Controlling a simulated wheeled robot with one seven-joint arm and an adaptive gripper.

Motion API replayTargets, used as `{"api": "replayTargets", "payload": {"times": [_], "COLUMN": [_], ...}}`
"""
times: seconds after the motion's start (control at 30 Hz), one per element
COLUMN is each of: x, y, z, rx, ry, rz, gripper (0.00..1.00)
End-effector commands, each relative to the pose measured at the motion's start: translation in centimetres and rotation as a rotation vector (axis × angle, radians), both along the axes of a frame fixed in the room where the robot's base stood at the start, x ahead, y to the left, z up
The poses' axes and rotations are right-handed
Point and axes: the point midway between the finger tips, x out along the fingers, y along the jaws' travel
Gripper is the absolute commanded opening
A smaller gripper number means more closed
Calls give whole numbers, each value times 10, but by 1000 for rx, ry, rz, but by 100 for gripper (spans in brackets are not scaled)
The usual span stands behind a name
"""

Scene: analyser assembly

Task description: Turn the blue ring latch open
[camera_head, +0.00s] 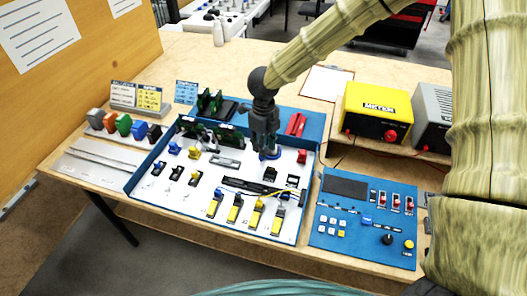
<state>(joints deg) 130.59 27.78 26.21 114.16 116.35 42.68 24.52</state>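The blue ring latch (270,155) is a small blue round part on the white panel inside the blue-walled tray (155,163). Only part of it shows, because my gripper (265,151) stands directly over it. My gripper is dark and points down, with its fingertips at or just above the ring. I cannot tell whether the fingers touch it, or whether they are open or shut. The angle of the ring is too small to read.
Yellow-and-black latches (233,214) line the tray's front, and a red block (302,156) sits right of my gripper. Green boards (209,103) stand behind. A blue control panel (345,250) lies at the right, below a yellow meter (377,112). Coloured blocks (124,124) are at the left.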

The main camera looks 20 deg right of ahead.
Motion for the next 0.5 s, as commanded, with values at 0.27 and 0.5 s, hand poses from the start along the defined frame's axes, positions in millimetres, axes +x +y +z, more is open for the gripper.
{"api": "replayTargets", "payload": {"times": [0.27,0.5], "x": [0,0], "y": [-1,-1], "z": [50,73], "rx": [2,1], "ry": [-2,-2], "rz": [-1,-1], "gripper": [28,28]}}
